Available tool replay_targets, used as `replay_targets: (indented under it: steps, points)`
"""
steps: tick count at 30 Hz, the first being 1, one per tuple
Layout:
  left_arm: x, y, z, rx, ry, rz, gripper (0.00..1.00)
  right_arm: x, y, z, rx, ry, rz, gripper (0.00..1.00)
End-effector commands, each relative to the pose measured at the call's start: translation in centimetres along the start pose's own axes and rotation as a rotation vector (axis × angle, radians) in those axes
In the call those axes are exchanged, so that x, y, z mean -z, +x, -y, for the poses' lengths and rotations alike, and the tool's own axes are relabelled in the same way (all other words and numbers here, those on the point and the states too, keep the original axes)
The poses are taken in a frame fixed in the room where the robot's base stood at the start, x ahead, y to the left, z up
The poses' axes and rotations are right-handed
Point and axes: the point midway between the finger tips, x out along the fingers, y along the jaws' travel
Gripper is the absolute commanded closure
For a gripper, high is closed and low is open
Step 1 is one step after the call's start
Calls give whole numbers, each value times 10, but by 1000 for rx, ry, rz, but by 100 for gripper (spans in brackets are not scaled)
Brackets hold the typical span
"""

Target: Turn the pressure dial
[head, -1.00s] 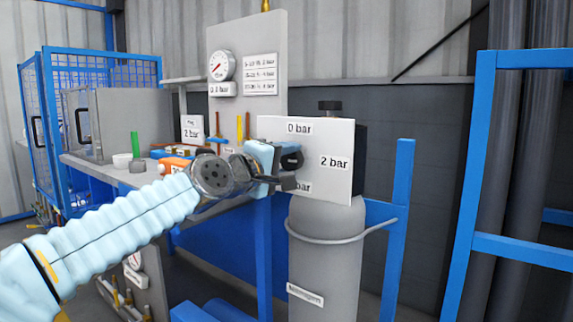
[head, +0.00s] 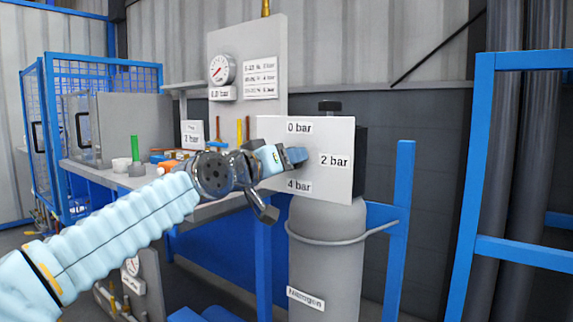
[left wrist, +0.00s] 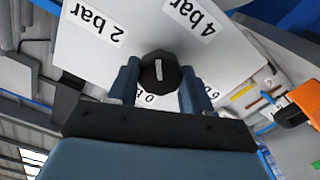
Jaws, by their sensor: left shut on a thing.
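The pressure dial (left wrist: 170,82) is a black knob with a short white mark, at the middle of the left wrist view. My left gripper (left wrist: 160,90) is shut on it, one blue finger on each side. The dial sits on a white plate (head: 330,185) with labels 0 bar, 2 bar and 4 bar; another label is partly hidden by a finger. In the head view my left gripper (head: 296,156) reaches the plate from the left and hides the dial. Which label the mark faces is unclear. My right gripper is not in view.
A grey gas cylinder (head: 325,245) stands below the plate. A round gauge (head: 222,69) and a small readout (head: 223,94) are on the grey panel behind. A workbench (head: 100,170) with small items is at left, a blue frame (head: 484,150) at right.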

Motion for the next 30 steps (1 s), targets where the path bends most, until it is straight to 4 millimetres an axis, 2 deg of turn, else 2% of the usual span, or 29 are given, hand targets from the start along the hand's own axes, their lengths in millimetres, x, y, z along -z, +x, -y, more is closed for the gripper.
replay_targets:
  steps: [1,30]
  points:
    - [-4,1,1,0,40,7,81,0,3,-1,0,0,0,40]
    - [-4,1,2,-3,962,11,81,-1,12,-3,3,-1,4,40]
